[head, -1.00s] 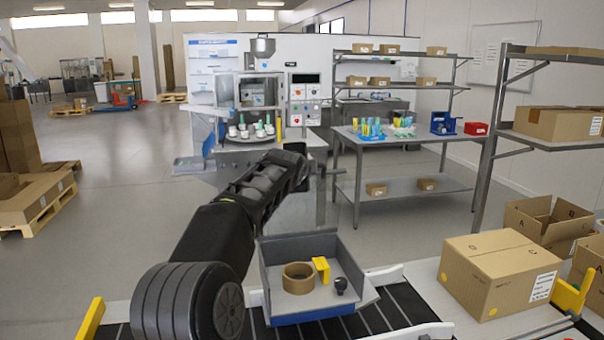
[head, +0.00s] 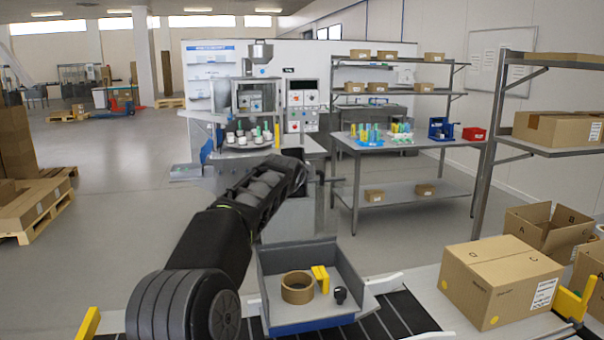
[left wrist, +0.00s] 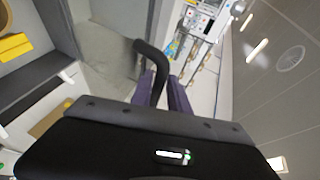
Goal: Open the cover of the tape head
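My left arm reaches forward from the bottom of the head view, and its gripper (head: 296,158) is a small dark shape in front of the filling machine. In the left wrist view, two purple-grey fingers (left wrist: 166,95) show beyond the black gripper body. A black bent bar (left wrist: 152,58) curves in front of them; whether they hold it is unclear. My right gripper is not in view.
The filling machine (head: 262,97) carries a round table of small jars (head: 250,136). A bench (head: 400,148) with coloured parts stands to its right. A closed carton (head: 497,280) sits at the lower right, near shelving (head: 490,130).

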